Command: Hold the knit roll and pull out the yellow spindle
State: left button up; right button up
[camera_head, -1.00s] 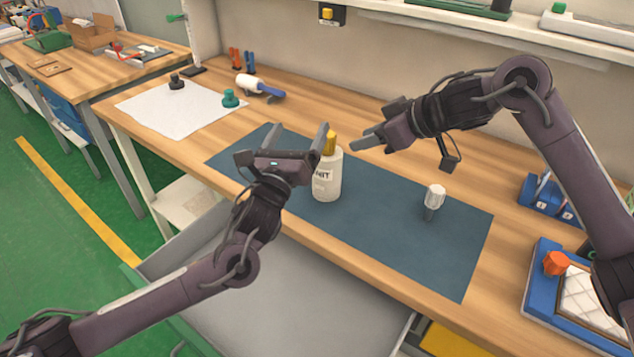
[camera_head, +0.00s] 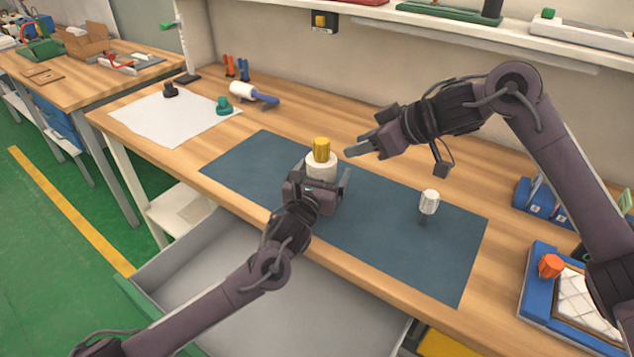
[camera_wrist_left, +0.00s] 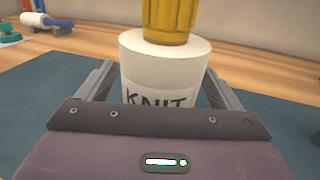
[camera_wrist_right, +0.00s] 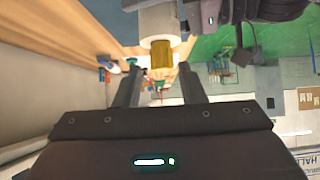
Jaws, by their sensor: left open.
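The white knit roll (camera_head: 320,168) stands upright on the dark blue mat (camera_head: 250,162), with the yellow spindle (camera_head: 321,149) sticking up from its top. In the left wrist view the roll (camera_wrist_left: 165,72) shows its KNIT label, and the spindle (camera_wrist_left: 170,18) rises from it. My left gripper (camera_head: 322,178) is open, with one finger on each side of the roll; gaps show beside it. My right gripper (camera_head: 356,151) is just to the right of the spindle. In the right wrist view its fingers are apart and empty, with the spindle (camera_wrist_right: 161,54) ahead between them.
A white-topped knob (camera_head: 429,202) stands on the mat to the right. A blue tray (camera_head: 536,285) with an orange knob is at the right. A lint roller (camera_head: 245,91) and a teal knob (camera_head: 223,106) lie at the back left. An open grey drawer (camera_head: 245,285) is below.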

pick_arm(q)
jog(key=shift+w+d, duration=0.15)
jog(key=shift+w, duration=0.2)
jog(key=shift+c, duration=0.5)
